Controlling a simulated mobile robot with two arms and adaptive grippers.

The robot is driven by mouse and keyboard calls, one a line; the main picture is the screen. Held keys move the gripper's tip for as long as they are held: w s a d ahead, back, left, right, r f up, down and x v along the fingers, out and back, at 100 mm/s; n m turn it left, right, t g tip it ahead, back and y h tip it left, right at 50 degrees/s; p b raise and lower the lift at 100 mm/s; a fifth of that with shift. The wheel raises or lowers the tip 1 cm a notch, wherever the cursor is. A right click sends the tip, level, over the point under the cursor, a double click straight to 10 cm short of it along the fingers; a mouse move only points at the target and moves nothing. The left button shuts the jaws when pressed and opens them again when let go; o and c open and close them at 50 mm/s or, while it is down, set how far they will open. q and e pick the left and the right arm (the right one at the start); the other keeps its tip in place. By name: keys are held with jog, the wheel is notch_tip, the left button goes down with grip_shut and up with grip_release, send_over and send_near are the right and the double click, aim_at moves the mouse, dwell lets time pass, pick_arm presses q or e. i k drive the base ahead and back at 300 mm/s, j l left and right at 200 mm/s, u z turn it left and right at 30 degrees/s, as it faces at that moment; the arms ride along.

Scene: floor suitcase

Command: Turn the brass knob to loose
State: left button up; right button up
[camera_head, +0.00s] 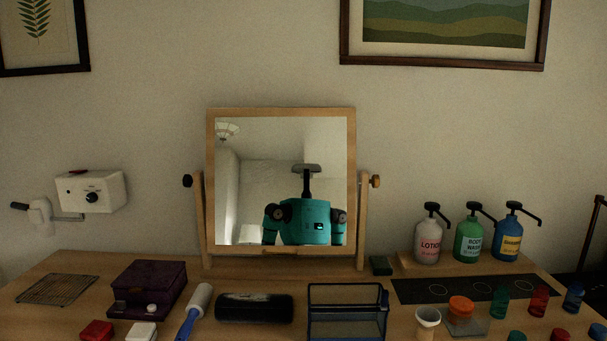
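A tilting mirror (281,112) in a light wooden frame stands at the back of the wooden dresser top, held between two posts. A brass-coloured knob (376,181) sits on the outer side of the right post, near its top. A black knob (187,181) sits on the outer side of the left post. I cannot tell from here how tight either knob is. The glass reflects my teal body. Neither of my grippers is in view.
Lotion (428,240), body wash (468,238) and blue (507,236) pump bottles stand right of the mirror. A purple box (150,283), lint roller (198,303), black case (254,308) and clear-sided box (346,309) line the front. A white wall unit (92,190) hangs left.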

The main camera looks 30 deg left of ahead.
aim_at(374, 181)
jog(key=i+l+u, duration=0.25)
jog(key=l+u, duration=0.25)
jog(key=l, duration=0.25)
jog(key=i+l+u, duration=0.1)
jog(key=l+u, duration=0.4)
jog(key=l, duration=0.25)
jog(key=l+u, duration=0.45)
jog(key=l, duration=0.4)
jog(key=i+l+z, duration=0.2)
jog(key=l+z, duration=0.25)
jog(key=i+l+z, duration=0.25)
jog(key=z, duration=0.25)
